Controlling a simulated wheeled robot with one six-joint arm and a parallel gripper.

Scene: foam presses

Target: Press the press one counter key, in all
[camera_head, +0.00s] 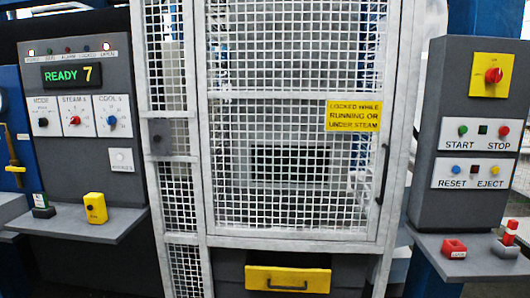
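A dark control panel (75,180) stands at the left, beside the caged press. Its lit display (71,75) reads READY in green and 7 in yellow. Below are three dials: a black mode dial (43,122), a red steam dial (74,120) and a blue cool dial (112,121). A white round button (120,155) sits on a small white plate under the cool dial; its label is too small to read surely. No key is clearly marked as the counter key. My gripper is not in view.
The mesh door (301,95) is closed and carries a yellow locked sign (354,115). The right panel (477,205) has start, stop, reset and eject buttons and a red switch (494,75).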

